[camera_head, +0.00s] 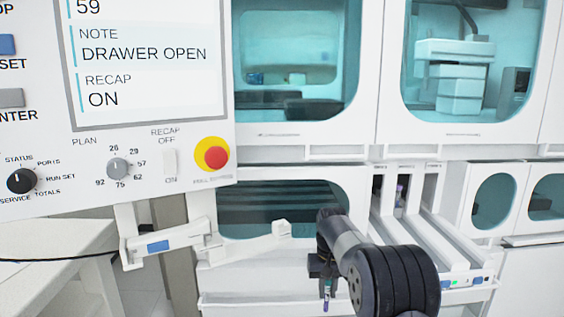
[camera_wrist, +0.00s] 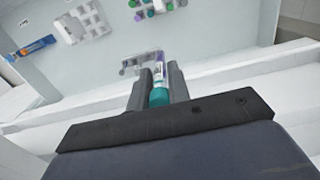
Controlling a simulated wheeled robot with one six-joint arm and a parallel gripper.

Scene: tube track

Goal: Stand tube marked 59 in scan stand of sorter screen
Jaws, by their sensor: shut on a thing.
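My gripper (camera_head: 326,264) is shut on a tube (camera_head: 327,295), which hangs below the jaws in front of the lower cabinet. In the wrist view my gripper (camera_wrist: 159,76) has its two fingers on either side of the tube (camera_wrist: 158,97), which has a teal cap and a pale label. I cannot read the number on it. The sorter screen (camera_head: 150,85) at the upper left shows "59", "DRAWER OPEN" and recap "ON". A white bracket arm with a blue patch (camera_head: 160,246) sits below the screen; I cannot tell whether it is the scan stand.
In the wrist view, several capped tubes (camera_wrist: 149,12) and a white rack (camera_wrist: 83,22) lie beyond my gripper. An orange-and-blue item (camera_wrist: 30,47) lies at left. White channels (camera_head: 432,245) stand right of my arm. A red stop button (camera_head: 216,157) is on the panel.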

